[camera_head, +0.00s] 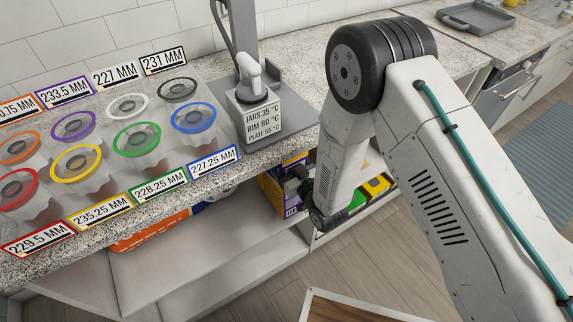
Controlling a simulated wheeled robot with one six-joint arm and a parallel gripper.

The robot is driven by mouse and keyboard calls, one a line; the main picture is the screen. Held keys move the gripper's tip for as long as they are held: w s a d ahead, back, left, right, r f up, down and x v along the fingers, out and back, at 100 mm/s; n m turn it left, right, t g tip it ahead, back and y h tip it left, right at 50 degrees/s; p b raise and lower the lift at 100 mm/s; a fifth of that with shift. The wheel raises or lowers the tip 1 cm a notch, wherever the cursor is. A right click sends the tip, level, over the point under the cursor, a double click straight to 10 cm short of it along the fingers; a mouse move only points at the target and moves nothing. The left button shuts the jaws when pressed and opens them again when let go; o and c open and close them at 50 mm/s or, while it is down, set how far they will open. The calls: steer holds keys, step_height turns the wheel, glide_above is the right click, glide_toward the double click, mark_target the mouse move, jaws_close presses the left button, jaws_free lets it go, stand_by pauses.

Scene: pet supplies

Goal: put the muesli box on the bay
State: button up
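My gripper (318,212) is the dark end of my arm, low beside the front edge of the counter. Its fingers are small and partly hidden by my arm, so I cannot tell whether they are open or shut. A purple and yellow box (291,207) stands in the space under the counter, just left of my gripper. I cannot read its label well enough to say whether it is the muesli box, nor whether my gripper touches it. An orange pack (150,235) lies further left under the counter. I cannot make out which part is the bay.
The speckled counter (262,158) holds several clear jars with coloured rings and number cards. A grey device with a temperature card (263,122) stands near its edge.

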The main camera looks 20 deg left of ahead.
steer(key=shift+f, duration=0.65)
steer(key=o, duration=2)
steer(key=shift+f, duration=0.1)
steer(key=v, duration=1.2)
